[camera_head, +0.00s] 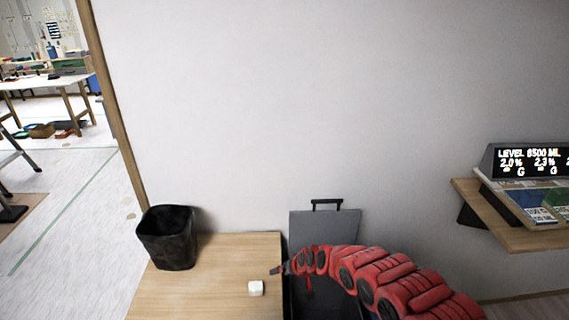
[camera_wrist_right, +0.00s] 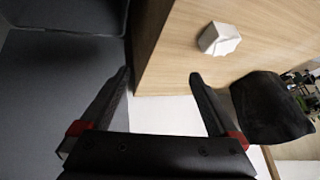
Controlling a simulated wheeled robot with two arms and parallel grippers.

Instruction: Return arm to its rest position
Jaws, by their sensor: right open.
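My right arm is red and comes in from the lower right of the head view. Its gripper (camera_head: 280,269) is near the right edge of the wooden table (camera_head: 215,262). In the right wrist view the gripper (camera_wrist_right: 160,85) has its two dark fingers spread apart with nothing between them. A small white block (camera_head: 256,288) lies on the table, apart from the gripper; it also shows in the right wrist view (camera_wrist_right: 219,39). My left gripper is not in view.
A black bin (camera_head: 168,237) stands at the table's back left corner. A grey case with a handle (camera_head: 324,225) is open behind my right arm. A wooden shelf (camera_head: 512,238) with a lit display (camera_head: 526,160) is on the right wall. A doorway opens at left.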

